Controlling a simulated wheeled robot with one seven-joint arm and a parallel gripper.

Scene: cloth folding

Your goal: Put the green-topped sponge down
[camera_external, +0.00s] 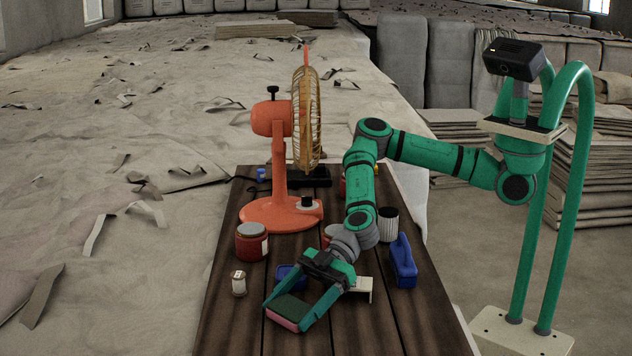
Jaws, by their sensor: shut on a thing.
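The sponge (290,310) has a dark green top and a pink lower part. It sits between the two fingers of my gripper (286,313), which is shut on it, near the front of the dark wooden table (235,335). I cannot tell whether the sponge touches the tabletop or is held a little above it. The fingers cover its left and right sides.
An orange fan (279,165) stands behind. A red jar (252,242) and a small white-capped jar (239,283) are to the left. A blue object (290,276) lies close behind my gripper; another blue item (403,261) stands right. The front right tabletop is clear.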

